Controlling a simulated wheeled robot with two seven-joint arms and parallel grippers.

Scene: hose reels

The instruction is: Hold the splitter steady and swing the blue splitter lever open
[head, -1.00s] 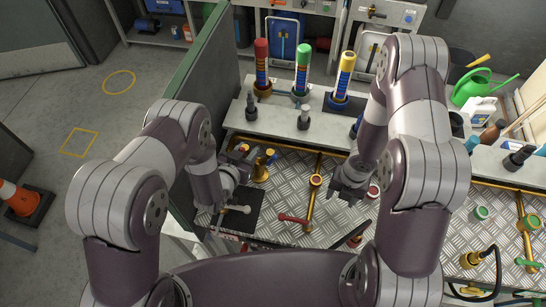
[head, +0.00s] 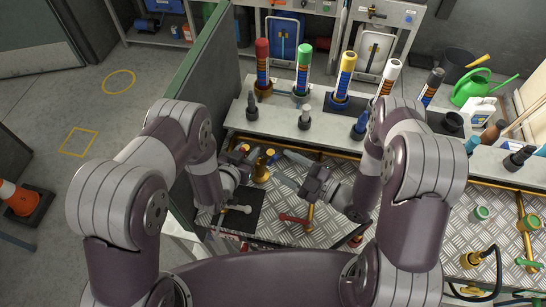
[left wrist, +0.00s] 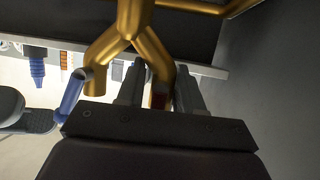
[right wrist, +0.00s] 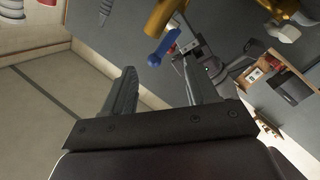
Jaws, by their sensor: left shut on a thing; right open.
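The brass Y-shaped splitter (head: 261,168) stands upright near the bench's left end. In the left wrist view its brass body (left wrist: 135,18) forks into two legs. My left gripper (head: 246,162) is shut on one leg, its fingers on either side of it in the left wrist view (left wrist: 158,85). The blue splitter lever (left wrist: 73,95) is beside the other leg; it also shows in the right wrist view (right wrist: 163,47). A red lever is partly hidden by the left fingers. My right gripper (head: 291,172) is open and empty, right of the splitter, pointing toward it. The blue lever is ahead of its fingers (right wrist: 158,85), apart from them.
A raised shelf (head: 285,122) with coloured hose nozzles stands behind the splitter. A grey-green partition (head: 205,95) borders the left side. A red-handled valve (head: 294,219) lies in front of my right gripper. The treadplate (head: 440,225) has further fittings at right.

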